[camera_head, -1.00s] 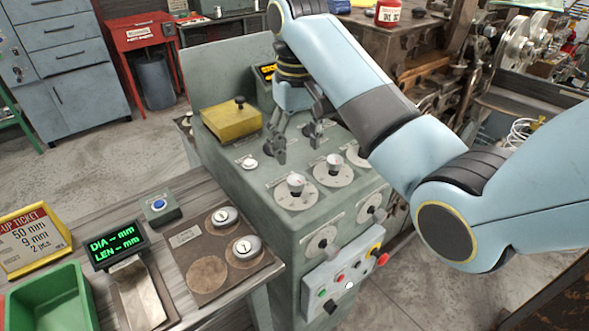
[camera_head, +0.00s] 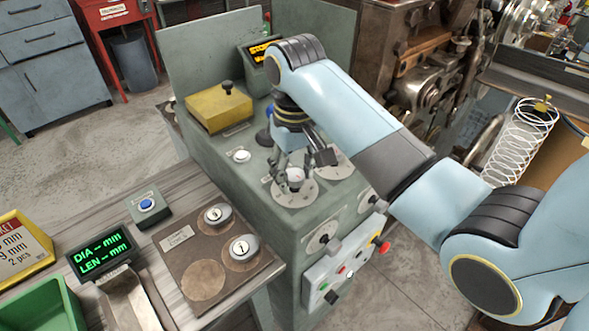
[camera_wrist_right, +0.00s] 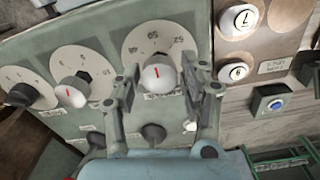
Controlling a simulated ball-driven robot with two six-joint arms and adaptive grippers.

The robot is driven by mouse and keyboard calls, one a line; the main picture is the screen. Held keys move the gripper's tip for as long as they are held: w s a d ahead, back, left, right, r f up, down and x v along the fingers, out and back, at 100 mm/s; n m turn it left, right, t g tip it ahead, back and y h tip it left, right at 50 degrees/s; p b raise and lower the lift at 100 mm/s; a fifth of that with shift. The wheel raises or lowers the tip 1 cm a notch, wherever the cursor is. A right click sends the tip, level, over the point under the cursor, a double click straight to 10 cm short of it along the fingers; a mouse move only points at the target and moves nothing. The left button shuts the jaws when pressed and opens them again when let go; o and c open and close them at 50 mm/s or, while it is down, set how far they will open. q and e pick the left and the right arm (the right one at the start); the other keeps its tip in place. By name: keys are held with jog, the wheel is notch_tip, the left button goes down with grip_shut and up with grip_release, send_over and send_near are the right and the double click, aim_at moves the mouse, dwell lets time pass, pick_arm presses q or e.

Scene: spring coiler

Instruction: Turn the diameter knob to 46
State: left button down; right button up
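A white round knob with a red mark (camera_head: 295,174) sits on a pale dial on top of the green machine; in the right wrist view the knob (camera_wrist_right: 158,74) shows with its dial (camera_wrist_right: 184,44), whose scale is numbered in two-digit figures. The dial's label is too small to read. My right gripper (camera_head: 293,183) is lowered over this knob, one finger on each side. In the right wrist view, the fingers (camera_wrist_right: 164,84) stand apart with gaps between them and the knob. My left gripper is out of view.
Two more dials with knobs (camera_wrist_right: 70,92) (camera_wrist_right: 22,96) stand beside it. A yellow block with a black knob (camera_head: 218,106) and a white button (camera_head: 241,156) are on the machine top. A control box (camera_head: 338,275) is on its front. Weights (camera_head: 243,248) lie on the bench at left.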

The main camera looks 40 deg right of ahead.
jog(key=c, duration=0.7)
jog(key=shift+n, duration=1.5)
jog(key=n, duration=0.4)
jog(key=shift+d+n, duration=0.1)
jog(key=shift+n, duration=0.2)
jog(key=n, duration=0.6)
jog(key=shift+w, duration=0.1)
jog(key=n, duration=0.6)
jog(key=shift+n, duration=0.3)
